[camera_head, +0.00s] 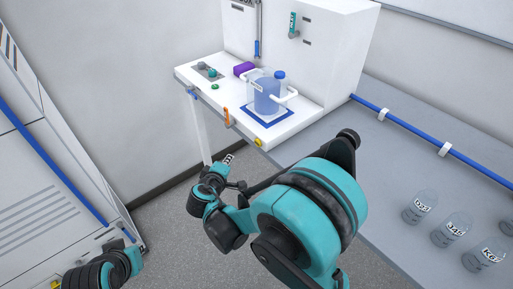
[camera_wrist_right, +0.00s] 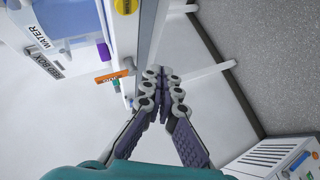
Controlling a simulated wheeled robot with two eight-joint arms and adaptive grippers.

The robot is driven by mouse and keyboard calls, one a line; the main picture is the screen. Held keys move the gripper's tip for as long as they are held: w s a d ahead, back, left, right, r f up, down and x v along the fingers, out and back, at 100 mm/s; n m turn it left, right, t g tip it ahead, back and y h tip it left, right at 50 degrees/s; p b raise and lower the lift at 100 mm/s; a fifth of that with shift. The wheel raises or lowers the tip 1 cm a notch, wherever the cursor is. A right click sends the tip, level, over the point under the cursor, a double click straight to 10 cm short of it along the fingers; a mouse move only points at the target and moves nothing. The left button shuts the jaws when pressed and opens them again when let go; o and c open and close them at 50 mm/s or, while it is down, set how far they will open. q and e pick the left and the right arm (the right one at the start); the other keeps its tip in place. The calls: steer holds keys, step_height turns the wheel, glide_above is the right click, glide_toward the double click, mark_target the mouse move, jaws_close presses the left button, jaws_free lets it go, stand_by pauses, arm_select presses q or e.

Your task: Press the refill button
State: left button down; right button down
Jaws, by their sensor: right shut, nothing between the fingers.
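The white dispensing station (camera_head: 240,125) stands against the wall. On its counter are a small green button (camera_head: 214,86) and a grey plate with a grey knob and a teal knob (camera_head: 212,72).
A jug of blue liquid (camera_head: 266,95) stands on a blue-bordered mat beside a purple block (camera_head: 243,68). A yellow knob (camera_head: 258,142) sits on the front edge. Labelled bottles (camera_head: 420,207) stand on the grey bench at right. Open floor lies left of the station.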

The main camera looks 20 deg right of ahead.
glide_toward(255, 143)
steer(key=shift+w+d+f, duration=0.2)
steer(key=shift+w+f, duration=0.3)
steer(key=shift+w, duration=0.3)
steer(key=shift+w+d+f, duration=0.25)
steer(key=shift+w+f, duration=0.25)
steer(key=shift+w, duration=0.3)
steer(key=shift+w+d+f, duration=0.2)
steer(key=shift+w+f, duration=0.3)
steer(key=shift+w, duration=0.3)
steer(key=shift+d, duration=0.1)
steer(key=shift+w+d, duration=0.1)
steer(key=shift+d, duration=0.15)
steer(key=shift+w+d, duration=0.15)
steer(key=shift+d, duration=0.25)
stand_by(0.6)
steer(key=shift+a, duration=0.15)
steer(key=shift+s+a, duration=0.3)
steer(key=shift+a, duration=0.3)
